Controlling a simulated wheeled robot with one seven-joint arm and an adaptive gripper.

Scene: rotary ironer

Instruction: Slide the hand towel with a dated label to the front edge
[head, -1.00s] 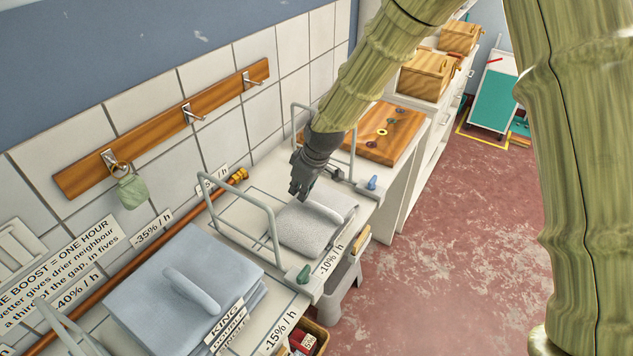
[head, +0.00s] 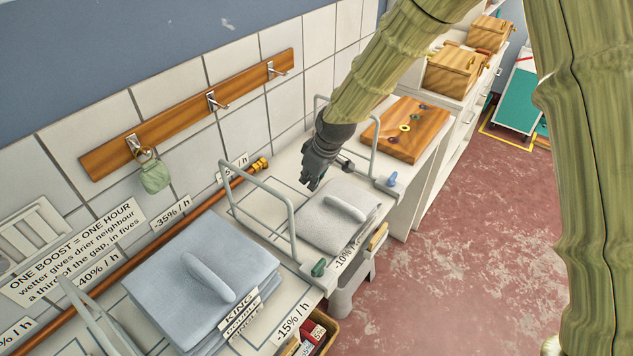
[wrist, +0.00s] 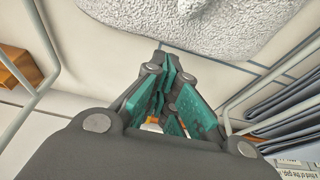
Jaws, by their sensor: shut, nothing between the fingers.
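A folded light-grey towel (head: 325,229) with a rolled ridge on top lies on the counter between two wire rails. Its front part overlaps the "-10% / h" marking at the counter's front edge. It fills the top of the wrist view (wrist: 200,22). No dated label can be made out on it. My gripper (head: 313,186) is shut and empty, pointing down just behind the towel's back edge. In the wrist view its fingertips (wrist: 168,65) are close to that edge; contact cannot be told.
A blue folded stack (head: 195,285) with a "KING" label lies at left beyond a wire rail (head: 268,200). Another rail stands beside my gripper. A wooden board (head: 410,130) lies behind at right. A pipe and a hook rail (head: 190,110) run along the wall.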

